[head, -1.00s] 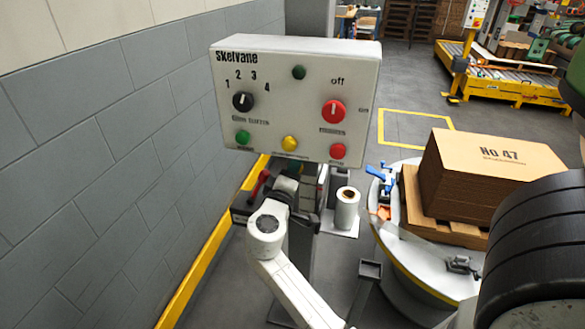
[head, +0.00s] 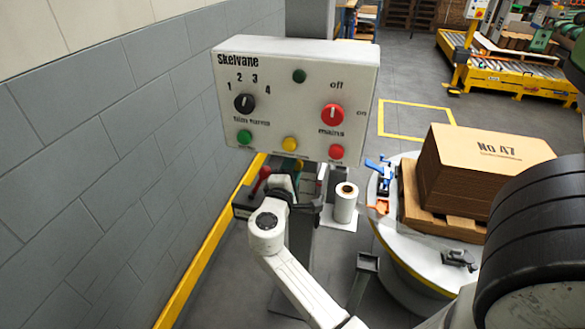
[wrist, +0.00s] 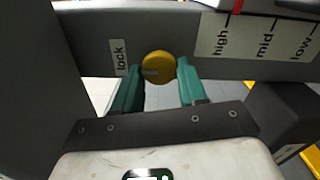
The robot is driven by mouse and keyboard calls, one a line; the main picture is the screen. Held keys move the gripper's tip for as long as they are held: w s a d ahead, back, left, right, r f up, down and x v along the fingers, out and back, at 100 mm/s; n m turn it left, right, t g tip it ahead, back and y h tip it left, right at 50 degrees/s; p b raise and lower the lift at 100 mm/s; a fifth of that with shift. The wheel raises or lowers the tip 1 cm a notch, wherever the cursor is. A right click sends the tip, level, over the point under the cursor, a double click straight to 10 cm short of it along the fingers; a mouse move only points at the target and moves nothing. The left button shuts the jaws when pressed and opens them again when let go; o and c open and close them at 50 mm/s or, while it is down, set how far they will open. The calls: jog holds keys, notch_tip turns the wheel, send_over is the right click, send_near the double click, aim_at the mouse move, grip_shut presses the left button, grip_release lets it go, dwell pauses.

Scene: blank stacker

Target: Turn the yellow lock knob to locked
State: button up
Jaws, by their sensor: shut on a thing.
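The yellow lock knob (wrist: 158,67) is round and sits on a grey bar in the wrist view. A white label reading "lock" (wrist: 119,57) is just left of it. A short pale mark shows on the knob's lower left; I cannot tell its exact setting. My gripper (wrist: 159,75) has teal fingers closed on the knob's two sides, and their tips hide its edges. In the head view my gripper (head: 285,188) is low in front of the post, below the white panel, and its fingers are mostly hidden by my wrist.
The white Skelvane panel (head: 320,75) with dials and coloured buttons hangs just above my gripper. A red-handled lever (head: 261,180) is close at its left. A high-mid-low label (wrist: 262,38) is right of the knob. A white roll (head: 345,205) and a round table (head: 400,262) stand right.

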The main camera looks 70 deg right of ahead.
jog(key=o, duration=1.1)
jog(key=shift+c, duration=0.2)
jog(key=shift+a, duration=0.1)
jog(key=a, duration=1)
jog(key=shift+s+a+b, duration=0.35)
jog(key=shift+s+b, duration=0.05)
jog(key=shift+b, duration=0.05)
jog(key=s+a+f+m+y+p, duration=0.1)
jog(key=s+a+f+m+y, duration=0.1)
jog(key=s+a+f+y, duration=0.35)
jog(key=s+a+f+m+y+p, duration=0.1)
jog(key=s+a+f+m+y, duration=0.2)
jog(key=f+y, duration=0.45)
jog(key=s+a+f+y, duration=0.1)
jog(key=a+y, duration=0.1)
jog(key=a, duration=0.4)
jog(key=s+a+n+y, duration=0.1)
jog(key=a+y, duration=0.1)
jog(key=a, duration=0.4)
jog(key=shift+s+f+y+p, duration=0.3)
jog(key=shift+s+f+y, duration=0.1)
